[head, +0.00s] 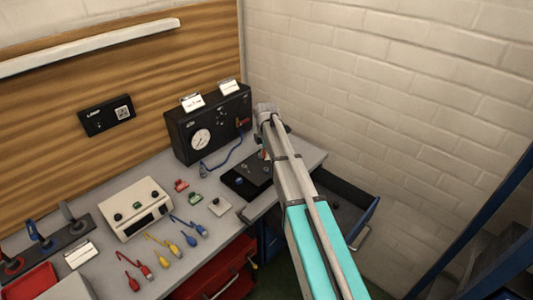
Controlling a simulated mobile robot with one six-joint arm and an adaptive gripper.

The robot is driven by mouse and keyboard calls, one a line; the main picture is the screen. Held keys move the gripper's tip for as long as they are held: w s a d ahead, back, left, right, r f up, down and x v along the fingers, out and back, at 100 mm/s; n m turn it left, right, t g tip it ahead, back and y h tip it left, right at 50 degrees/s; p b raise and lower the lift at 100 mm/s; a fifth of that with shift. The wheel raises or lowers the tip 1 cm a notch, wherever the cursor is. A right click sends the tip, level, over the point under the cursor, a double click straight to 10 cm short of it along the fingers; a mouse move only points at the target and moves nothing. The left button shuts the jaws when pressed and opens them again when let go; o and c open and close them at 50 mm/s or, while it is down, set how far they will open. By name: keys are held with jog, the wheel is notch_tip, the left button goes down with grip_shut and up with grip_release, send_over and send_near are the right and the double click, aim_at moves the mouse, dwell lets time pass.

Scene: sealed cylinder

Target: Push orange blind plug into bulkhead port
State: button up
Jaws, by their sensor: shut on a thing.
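My arm reaches in from the lower right, and its wrist is beside the black gauge box. My gripper (264,155) points down over the right part of the black base plate (237,184) and is mostly hidden by my arm. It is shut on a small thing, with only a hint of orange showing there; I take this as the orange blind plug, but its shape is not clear. I cannot make out the bulkhead port. The black gauge box (184,145) stands at the back, with a white dial, small fittings and a blue hose (226,156).
A beige meter box (133,208) stands on the grey bench (209,243). Red, yellow and blue leads (160,243) lie in front of it. Small red and green parts lie mid-bench. An open drawer (345,205) juts out at right. A brick wall is close on the right.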

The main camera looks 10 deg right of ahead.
aim_at(266, 169)
jog(key=shift+f+b, duration=2.3)
jog(key=shift+f, duration=0.25)
jog(key=shift+f+b, duration=0.55)
jog(key=shift+b, duration=0.05)
dwell(0.6)
jog(key=o, duration=1.1)
jog(key=shift+r, duration=0.2)
